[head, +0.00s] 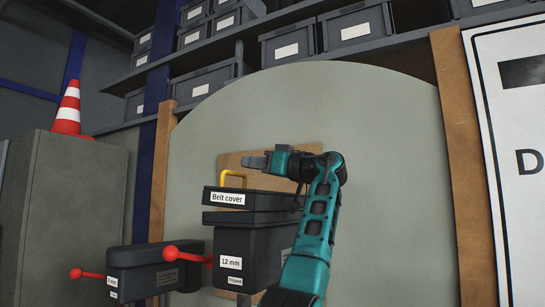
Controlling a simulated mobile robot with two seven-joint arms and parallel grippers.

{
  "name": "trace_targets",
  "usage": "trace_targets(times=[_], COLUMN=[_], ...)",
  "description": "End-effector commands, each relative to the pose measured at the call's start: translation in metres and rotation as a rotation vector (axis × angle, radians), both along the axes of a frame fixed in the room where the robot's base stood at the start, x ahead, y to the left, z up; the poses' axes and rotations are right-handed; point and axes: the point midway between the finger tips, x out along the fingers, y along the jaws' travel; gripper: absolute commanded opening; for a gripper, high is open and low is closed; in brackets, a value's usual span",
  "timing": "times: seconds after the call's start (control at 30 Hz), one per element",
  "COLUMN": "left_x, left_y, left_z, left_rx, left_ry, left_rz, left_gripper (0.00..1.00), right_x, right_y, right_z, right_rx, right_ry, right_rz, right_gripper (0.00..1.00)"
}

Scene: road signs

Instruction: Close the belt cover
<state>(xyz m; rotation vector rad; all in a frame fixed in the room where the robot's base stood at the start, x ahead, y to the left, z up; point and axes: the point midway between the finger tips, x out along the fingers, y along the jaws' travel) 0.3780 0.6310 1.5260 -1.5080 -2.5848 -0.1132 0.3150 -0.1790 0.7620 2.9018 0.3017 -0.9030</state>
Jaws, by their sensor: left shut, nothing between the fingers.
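The belt cover (260,201) is a dark, flat lid labelled "Belt cover" at the top of a dark machine housing (262,252), near the middle of the head view. A yellow handle (233,174) stands up from it. A narrow dark line separates the lid from the part below; I cannot tell how far open it is. My left gripper (254,162) is shut and empty, just above the lid and behind or beside the yellow handle, pointing left. Whether it touches the handle is unclear. My teal forearm hides the lid's right end. My right gripper is not in view.
Red ball-ended levers (170,252) stick out left of the housing, by a second dark unit (145,268). A grey cabinet (60,200) with a traffic cone (69,108) stands left. A big rounded grey panel (390,170) is behind; shelves of boxes (355,28) are above.

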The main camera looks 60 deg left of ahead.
Motion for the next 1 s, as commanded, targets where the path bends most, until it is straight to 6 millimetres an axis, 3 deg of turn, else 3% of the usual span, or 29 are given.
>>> trace_targets(times=[0.4,1.0], left_x=[-0.016,-0.018], left_y=[0.019,0.023], left_z=[-0.014,-0.020], left_rx=[-0.193,-0.227], left_ry=[-0.108,-0.125], left_rz=[-0.001,0.001], left_gripper=[0.00,0.00], right_x=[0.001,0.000], right_y=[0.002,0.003], right_z=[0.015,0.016], right_rx=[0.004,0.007], right_ry=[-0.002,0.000], right_rz=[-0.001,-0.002], right_gripper=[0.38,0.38])
